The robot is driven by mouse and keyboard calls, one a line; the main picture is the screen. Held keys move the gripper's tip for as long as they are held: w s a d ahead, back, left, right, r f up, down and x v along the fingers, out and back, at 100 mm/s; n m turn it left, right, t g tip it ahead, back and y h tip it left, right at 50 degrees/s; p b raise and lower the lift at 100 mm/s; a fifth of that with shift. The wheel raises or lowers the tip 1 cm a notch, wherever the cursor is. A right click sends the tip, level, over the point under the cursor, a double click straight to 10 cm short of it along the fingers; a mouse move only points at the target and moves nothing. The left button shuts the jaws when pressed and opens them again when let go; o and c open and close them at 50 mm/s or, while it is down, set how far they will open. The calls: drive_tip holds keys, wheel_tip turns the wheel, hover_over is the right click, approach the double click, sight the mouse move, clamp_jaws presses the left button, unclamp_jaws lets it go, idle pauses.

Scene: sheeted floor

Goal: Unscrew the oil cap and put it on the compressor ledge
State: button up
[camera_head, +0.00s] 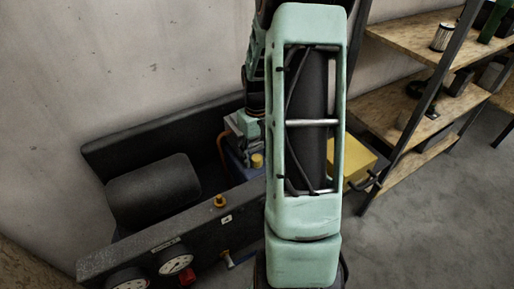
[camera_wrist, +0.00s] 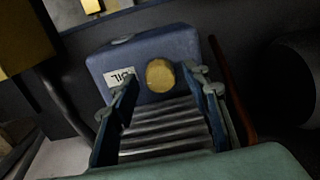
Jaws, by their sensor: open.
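The oil cap (camera_wrist: 160,75) is a round yellow cap on the front of a blue housing (camera_wrist: 183,42) with a label reading OIL, upside down in the wrist view. It also shows in the head view as a small yellow cap (camera_head: 257,160). My gripper (camera_wrist: 161,84) is open, with one finger on each side of the cap in the wrist view. I see no clear contact, and the depth between fingertips and cap is hard to judge. The compressor's dark front ledge (camera_head: 245,199) runs across the head view. My arm hides part of the compressor.
A yellow box (camera_head: 360,164) is right of my arm. Wooden shelves (camera_head: 425,52) stand at the right, with clear floor below.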

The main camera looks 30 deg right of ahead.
drive_tip(key=shift+f, duration=0.25)
